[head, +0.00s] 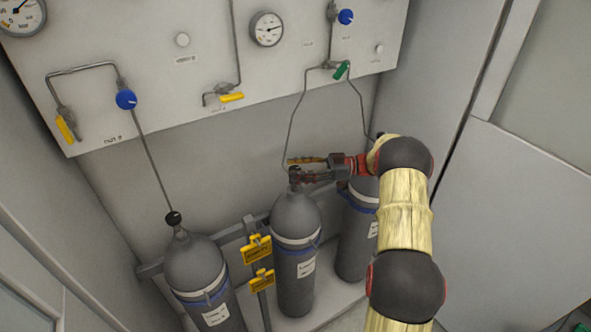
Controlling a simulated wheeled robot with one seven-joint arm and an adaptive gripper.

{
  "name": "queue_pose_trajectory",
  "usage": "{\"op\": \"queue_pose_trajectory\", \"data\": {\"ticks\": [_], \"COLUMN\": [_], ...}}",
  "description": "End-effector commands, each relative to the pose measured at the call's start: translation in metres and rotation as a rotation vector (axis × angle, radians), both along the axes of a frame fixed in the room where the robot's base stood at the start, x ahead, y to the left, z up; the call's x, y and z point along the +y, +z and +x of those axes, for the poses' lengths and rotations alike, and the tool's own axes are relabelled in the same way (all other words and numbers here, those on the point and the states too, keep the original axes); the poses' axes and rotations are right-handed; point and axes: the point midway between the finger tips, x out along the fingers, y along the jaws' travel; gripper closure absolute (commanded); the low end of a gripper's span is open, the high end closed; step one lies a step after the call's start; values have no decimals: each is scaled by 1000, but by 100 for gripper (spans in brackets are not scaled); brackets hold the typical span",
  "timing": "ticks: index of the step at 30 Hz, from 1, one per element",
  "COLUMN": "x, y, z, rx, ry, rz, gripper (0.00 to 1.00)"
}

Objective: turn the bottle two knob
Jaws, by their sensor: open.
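Three grey gas bottles stand in a row. The middle bottle (297,250) has a small dark knob (294,179) on its neck, partly covered by my gripper. My gripper (294,169) comes in from the right above the middle bottle, its fingers open and pointing left. The fingertips are at the knob's height in the picture, around or just above it; I cannot tell whether they touch it. The left bottle (193,262) has a black round knob (173,218) in plain view. The right bottle (354,245) is partly hidden behind my arm.
A white panel above carries gauges (267,29), blue knobs (126,99), yellow handles (232,97) and a green handle (341,70). Thin pipes run down to the bottles. Cabinet walls close in both sides.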

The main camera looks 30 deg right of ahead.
Motion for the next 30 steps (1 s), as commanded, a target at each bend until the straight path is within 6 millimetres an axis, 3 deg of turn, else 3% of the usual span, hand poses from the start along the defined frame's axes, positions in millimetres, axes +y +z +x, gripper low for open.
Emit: {"op": "queue_pose_trajectory", "data": {"ticks": [18,30], "x": [-96,-107], "y": [-1,0], "z": [-43,-47], "rx": [1,0], "ry": [-1,0], "rz": [0,0], "gripper": [50,50]}}
